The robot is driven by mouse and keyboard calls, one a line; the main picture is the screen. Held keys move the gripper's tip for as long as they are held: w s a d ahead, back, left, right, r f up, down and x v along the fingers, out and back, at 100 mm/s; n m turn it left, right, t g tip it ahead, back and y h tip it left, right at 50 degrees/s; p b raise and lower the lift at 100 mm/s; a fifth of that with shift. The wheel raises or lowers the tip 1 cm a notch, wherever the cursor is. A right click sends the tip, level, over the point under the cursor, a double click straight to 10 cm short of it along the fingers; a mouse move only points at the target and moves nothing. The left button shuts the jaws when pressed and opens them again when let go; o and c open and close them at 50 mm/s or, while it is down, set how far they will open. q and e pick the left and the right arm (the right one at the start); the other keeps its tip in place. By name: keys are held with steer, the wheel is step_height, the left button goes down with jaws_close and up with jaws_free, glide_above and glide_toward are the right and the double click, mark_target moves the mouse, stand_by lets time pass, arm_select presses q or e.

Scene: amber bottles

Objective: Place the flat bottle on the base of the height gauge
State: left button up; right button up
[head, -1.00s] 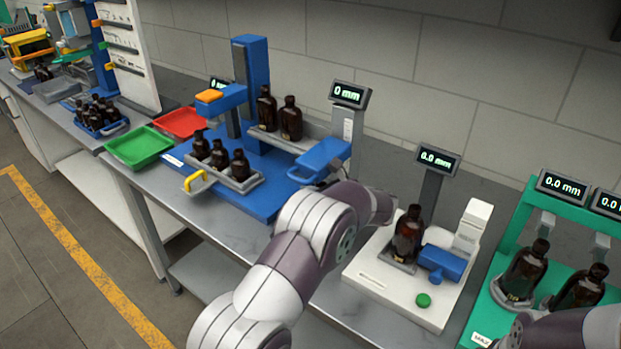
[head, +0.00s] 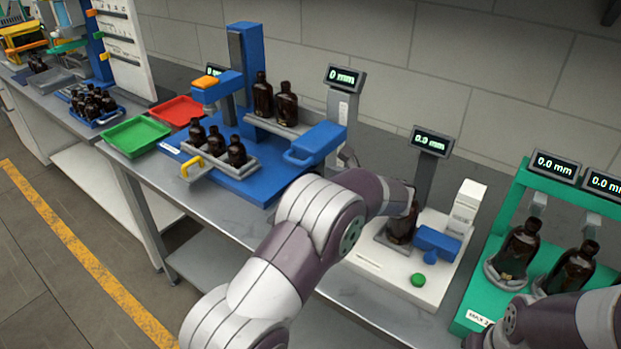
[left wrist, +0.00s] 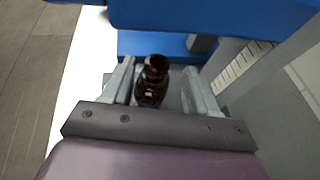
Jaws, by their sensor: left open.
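In the left wrist view a dark brown bottle (left wrist: 152,85) stands between the fingers of my left gripper (left wrist: 160,80), which is open. Gaps show beside the bottle. In the head view my left arm hides this gripper. A brown bottle (head: 398,232) stands on the white gauge's base (head: 375,265), its upper part covered by the end of my left arm. I cannot tell whether it is the same bottle. The blue gauge (head: 248,70) has a tall column, a blue base (head: 262,187) and several bottles in grey trays. My right gripper is out of view.
A green stand (head: 515,205) with two bottles is at the right. A green tray (head: 135,137) and red tray (head: 178,110) lie left of the blue gauge. A blue slider (head: 437,243) is beside the white gauge's bottle. Blue parts (left wrist: 210,14) fill the wrist view's top.

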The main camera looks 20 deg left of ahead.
arm_select(q)
steer(key=v, duration=0.7)
steer(key=shift+b, duration=0.4)
